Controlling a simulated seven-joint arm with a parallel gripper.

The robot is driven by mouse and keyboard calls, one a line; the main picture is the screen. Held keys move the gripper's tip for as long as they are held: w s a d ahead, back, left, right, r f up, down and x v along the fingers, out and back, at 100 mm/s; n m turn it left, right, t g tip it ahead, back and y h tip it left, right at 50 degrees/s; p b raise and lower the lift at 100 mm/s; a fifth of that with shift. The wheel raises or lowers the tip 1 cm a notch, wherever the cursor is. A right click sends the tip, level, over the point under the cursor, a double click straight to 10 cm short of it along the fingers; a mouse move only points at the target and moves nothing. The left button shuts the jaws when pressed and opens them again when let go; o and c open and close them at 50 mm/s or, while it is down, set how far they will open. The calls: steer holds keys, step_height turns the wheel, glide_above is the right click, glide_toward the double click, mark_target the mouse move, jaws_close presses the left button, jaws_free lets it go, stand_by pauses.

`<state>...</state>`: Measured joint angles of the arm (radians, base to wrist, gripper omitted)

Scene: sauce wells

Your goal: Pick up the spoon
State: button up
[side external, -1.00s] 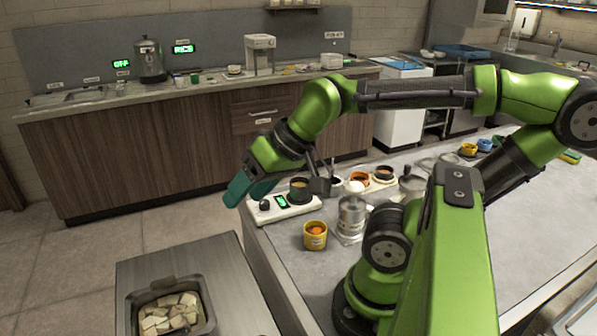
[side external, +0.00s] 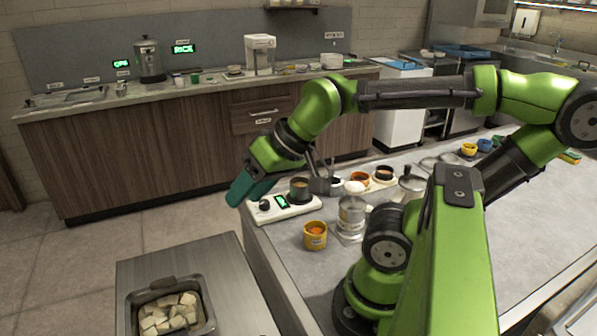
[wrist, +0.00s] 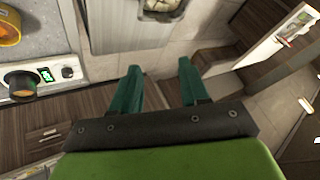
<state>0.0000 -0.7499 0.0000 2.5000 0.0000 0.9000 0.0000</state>
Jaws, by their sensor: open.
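My gripper (side external: 240,195) hangs past the left edge of the grey counter, beside the small white cooker. Its two green fingers are apart and empty in the wrist view (wrist: 158,68), with floor and cabinet below them. I cannot pick out the spoon for certain in either view. A thin dark upright shape (side external: 312,160) stands at a grey container (side external: 322,187) behind the cooker, partly against my arm; I cannot tell what it is. The wrist view shows no spoon between or near the fingers.
The white cooker (side external: 285,208) carries a dark pot (side external: 299,190). A steel bench holds a tub (side external: 128,303) of pale chunks at lower left. Open floor lies left of the counter.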

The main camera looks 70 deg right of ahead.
steer(key=w+d+f+m+g+h, duration=0.1)
steer(key=w+d+m, duration=0.35)
steer(key=d, duration=0.55)
steer(key=m+g+h, duration=0.1)
steer(key=m+g, duration=0.5)
steer(key=m, duration=2.3)
glide_above(333, 168)
steer(key=f, duration=1.2)
steer(key=shift+w+d, duration=0.15)
steer(key=shift+w, duration=0.15)
steer(key=f, duration=0.5)
steer(key=shift+s+d, duration=0.1)
steer(key=shift+s, duration=0.1)
